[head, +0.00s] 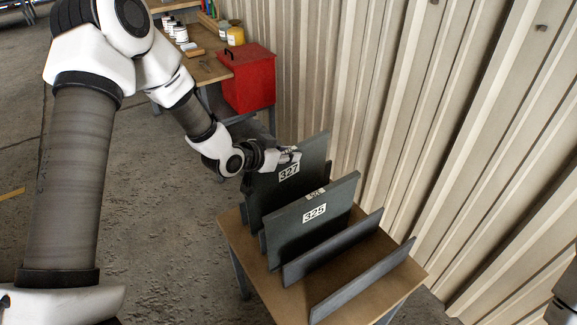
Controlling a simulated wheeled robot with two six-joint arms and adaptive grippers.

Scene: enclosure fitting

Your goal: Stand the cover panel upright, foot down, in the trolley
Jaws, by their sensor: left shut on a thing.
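A dark grey-green panel marked 327 (312,155) stands upright at the back slot of the trolley (238,240). My left gripper (290,156) is shut on this panel near its upper left edge, just above the label. Its lower part is partly hidden behind the panel in front, so I cannot tell whether its foot touches the trolley. A second dark panel marked 325 (335,205) stands in front of it, leaning slightly.
Two low grey dividers (335,248) cross the front of the trolley, with a free slot between them. A corrugated wall (430,120) runs close along the right. Behind stand a red box (248,82) and a workbench (205,68) with jars.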

